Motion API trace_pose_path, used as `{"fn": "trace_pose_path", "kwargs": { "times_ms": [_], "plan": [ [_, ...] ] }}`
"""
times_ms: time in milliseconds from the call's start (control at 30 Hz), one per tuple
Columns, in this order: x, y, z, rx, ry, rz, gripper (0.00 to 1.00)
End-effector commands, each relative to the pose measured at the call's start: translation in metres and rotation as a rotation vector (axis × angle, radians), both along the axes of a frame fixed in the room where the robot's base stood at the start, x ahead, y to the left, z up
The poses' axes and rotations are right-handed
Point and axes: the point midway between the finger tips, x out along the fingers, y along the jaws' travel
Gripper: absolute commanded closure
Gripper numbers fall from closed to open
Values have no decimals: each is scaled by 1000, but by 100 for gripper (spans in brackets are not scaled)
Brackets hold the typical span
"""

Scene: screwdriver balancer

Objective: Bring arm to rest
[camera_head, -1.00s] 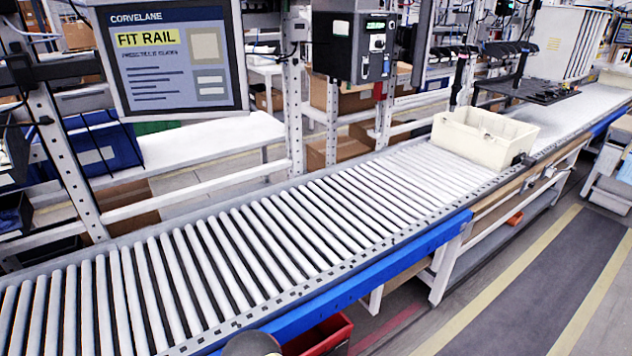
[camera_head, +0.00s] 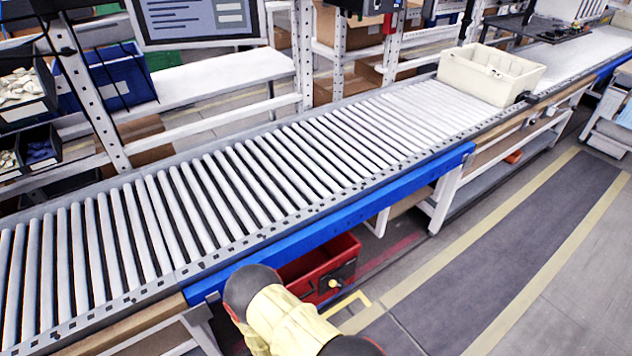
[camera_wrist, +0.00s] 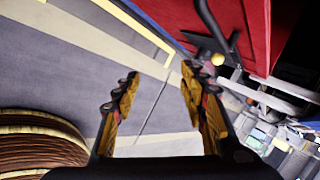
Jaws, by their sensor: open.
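My gripper (camera_wrist: 157,98) is open and empty in the wrist view, its two yellow-and-black fingers apart with only floor between and beyond them. In the head view part of my arm shows at the bottom centre, low in front of the conveyor's blue edge. The gripper's fingers are not seen in the head view.
The roller conveyor (camera_head: 235,195) crosses the view, with a cream tote (camera_head: 491,75) on its far right part. A red bin (camera_head: 318,268) is under the conveyor, close to my arm. The grey floor lane (camera_head: 490,255) at the right is clear.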

Motion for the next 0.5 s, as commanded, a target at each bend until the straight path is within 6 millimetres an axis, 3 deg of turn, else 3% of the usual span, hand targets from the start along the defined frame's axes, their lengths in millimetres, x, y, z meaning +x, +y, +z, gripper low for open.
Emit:
{"fn": "trace_pose_path", "kwargs": {
  "times_ms": [200,300,367,500],
  "plan": [
    [-46,11,-28,-58,239,254,57],
    [-69,20,-33,-74,354,403,57],
    [-82,29,-29,-79,421,503,57],
    [-107,54,0,-75,565,774,57]
  ]
}}
